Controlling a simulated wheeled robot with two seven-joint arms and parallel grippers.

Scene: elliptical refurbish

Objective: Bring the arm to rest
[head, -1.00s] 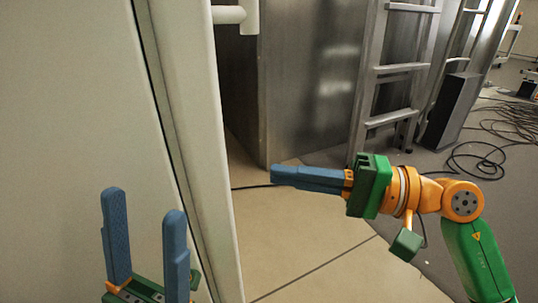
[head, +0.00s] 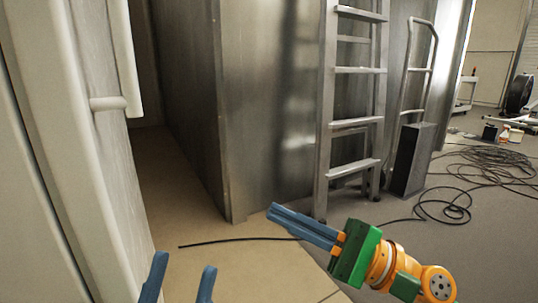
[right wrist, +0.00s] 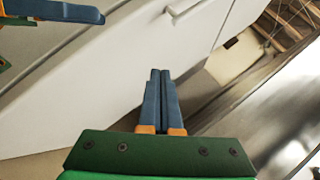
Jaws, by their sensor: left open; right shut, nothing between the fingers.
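My right arm reaches in from the lower right of the head view, orange and green. Its gripper (head: 272,212) has blue fingers pressed together, pointing left, with nothing between them. The same shut fingers (right wrist: 160,75) stand in the middle of the right wrist view. My left gripper (head: 182,265) shows only its two blue fingertips at the bottom of the head view, set apart and empty. A blue finger of it also shows at the upper left of the right wrist view.
A pale door (head: 75,130) with a white bar handle (head: 124,60) stands at the left. A metal-walled box (head: 265,120), a ladder (head: 352,125) and a dark upright panel (head: 410,160) stand beyond my right gripper. Black cables (head: 470,175) lie on the floor at the right.

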